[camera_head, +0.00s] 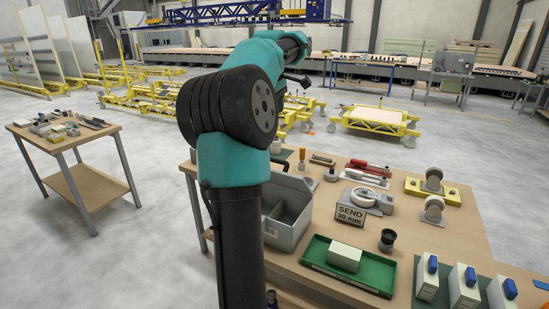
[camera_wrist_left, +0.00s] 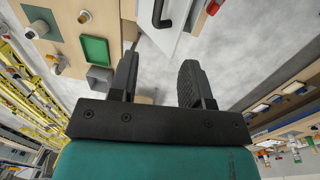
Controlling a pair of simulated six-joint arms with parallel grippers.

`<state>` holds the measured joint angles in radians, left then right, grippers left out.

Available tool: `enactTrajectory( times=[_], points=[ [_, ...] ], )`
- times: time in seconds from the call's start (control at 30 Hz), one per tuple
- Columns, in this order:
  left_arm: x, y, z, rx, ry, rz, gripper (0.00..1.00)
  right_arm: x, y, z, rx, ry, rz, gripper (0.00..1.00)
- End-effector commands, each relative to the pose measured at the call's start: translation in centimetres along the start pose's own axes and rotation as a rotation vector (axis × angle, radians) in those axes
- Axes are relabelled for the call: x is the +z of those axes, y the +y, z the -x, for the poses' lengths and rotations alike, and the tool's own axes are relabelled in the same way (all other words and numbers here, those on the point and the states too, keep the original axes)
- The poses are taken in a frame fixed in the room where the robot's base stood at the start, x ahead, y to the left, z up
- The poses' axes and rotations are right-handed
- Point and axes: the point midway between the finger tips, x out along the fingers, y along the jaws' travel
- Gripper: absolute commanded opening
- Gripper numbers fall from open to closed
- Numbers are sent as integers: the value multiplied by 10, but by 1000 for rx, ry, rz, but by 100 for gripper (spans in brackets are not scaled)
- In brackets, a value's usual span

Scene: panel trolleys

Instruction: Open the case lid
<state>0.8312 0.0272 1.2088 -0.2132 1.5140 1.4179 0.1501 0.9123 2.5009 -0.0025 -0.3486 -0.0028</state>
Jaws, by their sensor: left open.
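I cannot clearly make out a case with a lid in the head view. In the left wrist view, a pale flat-sided object (camera_wrist_left: 183,42) with a dark bar handle (camera_wrist_left: 162,14) is at the top edge, cut off by the frame. It may be the case; I cannot tell whether a lid is open. My left gripper (camera_wrist_left: 157,80) is open and empty, its two dark fingers apart, with grey floor showing between them. The handle lies beyond the fingertips, apart from them. In the head view my arm hides the left gripper. My right gripper is not in view.
The workbench (camera_head: 455,232) holds a grey divided bin (camera_head: 285,237), a green tray (camera_head: 318,273) with a pale block (camera_head: 345,257), a "SEND 30 mm" sign (camera_head: 351,214) and tools. A side table (camera_head: 85,160) stands left. Yellow trolleys (camera_head: 375,120) stand behind. Floor between is clear.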

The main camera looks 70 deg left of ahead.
Motion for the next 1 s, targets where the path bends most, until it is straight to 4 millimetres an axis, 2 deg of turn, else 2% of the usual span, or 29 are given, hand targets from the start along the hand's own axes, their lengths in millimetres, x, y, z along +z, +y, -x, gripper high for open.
enactTrajectory(
  times=[0.27, 0.43, 1.0],
  points=[
    [1, 1, -3, 0, 0, -5, 44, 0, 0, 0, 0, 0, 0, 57],
    [1, 1, -15, -1, 0, -6, 44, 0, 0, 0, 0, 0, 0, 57],
    [1, 1, -108, -2, -1, -6, 44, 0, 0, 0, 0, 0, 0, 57]
  ],
)
